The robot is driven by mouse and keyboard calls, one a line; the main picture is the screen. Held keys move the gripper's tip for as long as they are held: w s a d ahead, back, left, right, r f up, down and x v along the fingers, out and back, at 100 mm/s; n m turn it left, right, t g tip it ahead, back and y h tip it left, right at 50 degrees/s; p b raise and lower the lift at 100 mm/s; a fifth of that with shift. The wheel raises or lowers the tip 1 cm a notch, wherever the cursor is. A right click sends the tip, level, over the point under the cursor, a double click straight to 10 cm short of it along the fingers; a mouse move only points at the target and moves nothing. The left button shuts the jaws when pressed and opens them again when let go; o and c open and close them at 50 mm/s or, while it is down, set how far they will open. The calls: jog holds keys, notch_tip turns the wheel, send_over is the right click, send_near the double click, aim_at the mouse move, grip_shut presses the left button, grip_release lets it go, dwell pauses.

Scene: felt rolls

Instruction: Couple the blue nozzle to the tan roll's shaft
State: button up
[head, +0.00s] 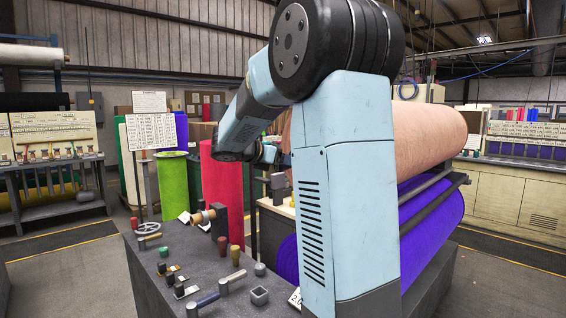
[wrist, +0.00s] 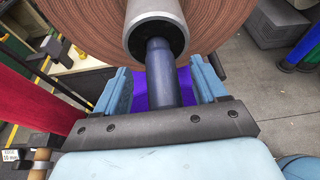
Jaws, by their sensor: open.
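The tan roll (head: 430,135) lies on its side at the right in the head view; its spiral end (wrist: 220,30) fills the top of the wrist view. The grey hollow shaft (wrist: 157,12) sticks out from the roll's middle toward me. The dark blue nozzle (wrist: 162,75) lines up with the shaft, and its far end sits in the shaft's mouth; how deep I cannot tell. My gripper (wrist: 160,68) is open, its two light-blue fingers on either side of the nozzle with gaps. In the head view my arm hides the nozzle and shaft.
A purple roll (head: 433,215) lies below the tan one. A red roll (head: 223,190) and a green roll (head: 173,185) stand to the left. A dark bench (head: 215,265) holds several small fittings.

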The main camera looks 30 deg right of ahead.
jog(key=v, duration=1.3)
jog(key=shift+a, duration=0.4)
jog(key=shift+s, duration=0.15)
jog(key=s+a+f+m+t+y, duration=0.1)
jog(key=s+a+f+m+y, duration=0.2)
jog(key=s+m, duration=0.3)
jog(key=s+a+f+m+t+y, duration=0.1)
jog(key=s+a+f+m+y, duration=0.3)
jog(key=s, duration=0.8)
jog(key=s+a+f+m+t+y, duration=0.1)
jog(key=s+a+f+m+y, duration=0.3)
jog(key=s+m, duration=0.5)
jog(key=shift+f+m+y, duration=0.7)
jog(key=shift+f+y, duration=0.7)
jog(key=shift+f, duration=0.3)
jog(key=shift+s, duration=0.1)
